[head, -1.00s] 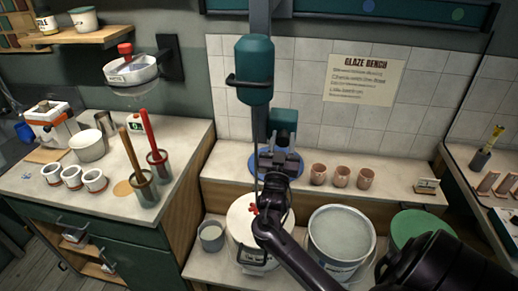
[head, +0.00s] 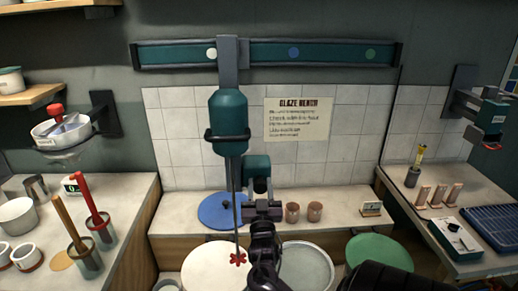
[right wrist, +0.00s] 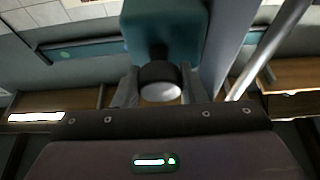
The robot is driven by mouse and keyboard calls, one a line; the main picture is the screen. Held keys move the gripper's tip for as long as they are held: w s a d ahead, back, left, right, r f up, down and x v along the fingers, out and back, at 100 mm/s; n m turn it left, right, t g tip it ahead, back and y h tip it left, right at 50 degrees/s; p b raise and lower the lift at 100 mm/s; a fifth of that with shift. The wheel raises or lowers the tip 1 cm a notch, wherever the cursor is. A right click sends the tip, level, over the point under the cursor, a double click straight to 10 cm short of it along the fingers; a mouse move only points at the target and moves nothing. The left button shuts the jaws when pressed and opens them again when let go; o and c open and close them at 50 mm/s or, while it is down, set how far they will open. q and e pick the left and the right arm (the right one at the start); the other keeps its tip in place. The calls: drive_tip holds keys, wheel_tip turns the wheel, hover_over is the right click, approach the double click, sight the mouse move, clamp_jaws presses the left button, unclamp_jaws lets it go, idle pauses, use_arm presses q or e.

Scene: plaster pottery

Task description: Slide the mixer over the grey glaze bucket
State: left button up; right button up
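The mixer (head: 228,120) is a teal motor with a black bar handle, hanging on a post from a teal wall rail (head: 330,52). Its thin rod ends at a red piece (head: 238,259) over the left, white-topped bucket (head: 205,270). The middle bucket (head: 318,262), with light grey contents, stands right of it, partly behind my arm. My right gripper (head: 262,208) is at the teal block beside the rod. In the right wrist view its fingers (right wrist: 160,92) close on both sides of a black knob with a pale end (right wrist: 160,80), under the block. My left gripper is out of view.
The rail carries white, blue and green dots. A green-topped bucket (head: 378,250) stands at the right. A blue disc (head: 222,210) and small clay cups (head: 314,211) sit on the ledge behind. Red- and brown-handled tools (head: 92,210) stand on the left counter.

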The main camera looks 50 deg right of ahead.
drive_tip(key=o, duration=0.4)
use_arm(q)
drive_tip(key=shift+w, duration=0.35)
use_arm(e)
drive_tip(key=b+v, duration=0.3)
drive_tip(key=v, duration=0.4)
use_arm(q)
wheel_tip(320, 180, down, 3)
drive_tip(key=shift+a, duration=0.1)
use_arm(e)
drive_tip(key=shift+s+a+f, duration=0.1)
drive_tip(key=shift+s+a, duration=0.15)
drive_tip(key=shift+a, duration=0.05)
drive_tip(key=shift+w, duration=0.1)
